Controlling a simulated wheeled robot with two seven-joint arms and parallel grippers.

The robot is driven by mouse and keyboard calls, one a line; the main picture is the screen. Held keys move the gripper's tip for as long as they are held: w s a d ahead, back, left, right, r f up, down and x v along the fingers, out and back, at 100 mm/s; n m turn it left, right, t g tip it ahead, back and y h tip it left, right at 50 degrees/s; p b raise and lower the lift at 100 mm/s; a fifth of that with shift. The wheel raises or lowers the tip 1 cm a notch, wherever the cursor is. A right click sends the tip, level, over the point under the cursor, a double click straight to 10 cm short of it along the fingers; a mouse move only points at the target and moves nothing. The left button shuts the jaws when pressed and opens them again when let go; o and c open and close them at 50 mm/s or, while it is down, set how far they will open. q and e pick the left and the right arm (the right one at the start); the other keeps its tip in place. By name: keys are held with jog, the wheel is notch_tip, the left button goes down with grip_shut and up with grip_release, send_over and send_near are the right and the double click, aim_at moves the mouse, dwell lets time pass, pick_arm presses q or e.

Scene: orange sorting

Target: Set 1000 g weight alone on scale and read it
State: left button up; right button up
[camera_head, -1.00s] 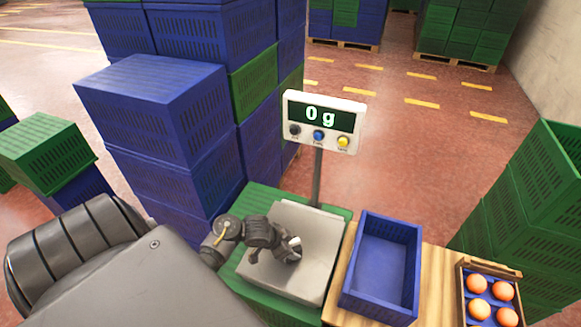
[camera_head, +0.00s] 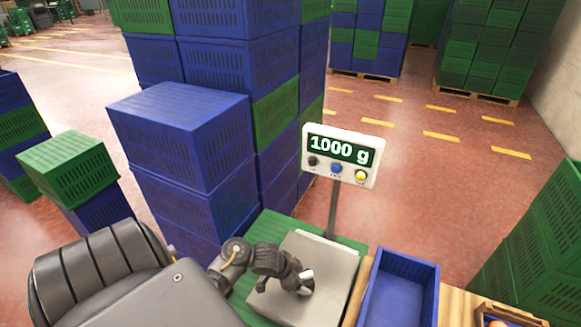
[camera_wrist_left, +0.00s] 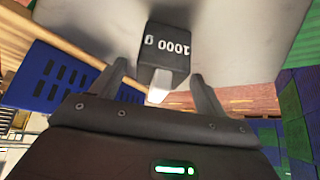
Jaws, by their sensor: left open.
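The scale display (camera_head: 340,151) reads 1000 g in the head view. The scale's grey pan (camera_head: 333,262) sits below it. My left gripper (camera_head: 301,281) is over the pan. In the left wrist view the dark weight (camera_wrist_left: 168,48), marked 1000 g, stands on the pan (camera_wrist_left: 240,30) between the open fingers of my left gripper (camera_wrist_left: 165,85). Gaps show between the weight and the fingers. In the head view the weight is hidden or hard to tell from the gripper. I see nothing else on the visible part of the pan. My right gripper is not in view.
An empty blue crate (camera_head: 400,290) stands right of the scale on a wooden table (camera_head: 458,304). Tall blue and green crate stacks (camera_head: 185,135) stand close behind and left of the scale.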

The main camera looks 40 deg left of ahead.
pick_arm(q)
jog(key=p+v, duration=0.3)
jog(key=v, duration=0.7)
dwell(2.2)
